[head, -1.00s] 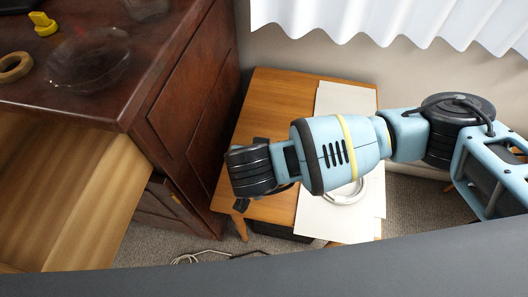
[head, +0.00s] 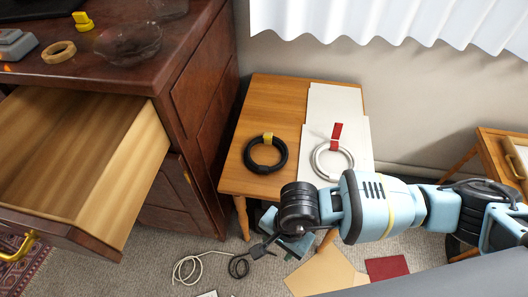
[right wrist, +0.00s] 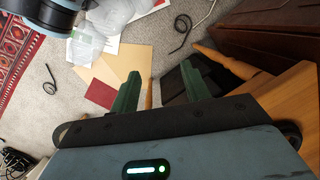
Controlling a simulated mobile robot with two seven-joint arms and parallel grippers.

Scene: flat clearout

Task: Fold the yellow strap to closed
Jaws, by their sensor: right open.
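The yellow strap (head: 267,138) shows in the head view as a small band at the far side of a black coiled ring (head: 250,158). The ring lies on the small wooden table (head: 288,92). The strap is too small to tell whether it is folded shut. My right gripper (head: 286,243) is in front of the table's near edge, apart from the ring and lower in the picture, partly hidden by my wrist. In the right wrist view its two dark green fingers (right wrist: 161,82) are apart with nothing between them. My left gripper is not in view.
A white ring (head: 318,163) with a red strap (head: 336,133) lies on white sheets right of the black ring. An open drawer (head: 145,140) juts out from the dark cabinet (head: 190,105) at left. Cables (head: 187,260) and folders (head: 322,272) lie on the carpet.

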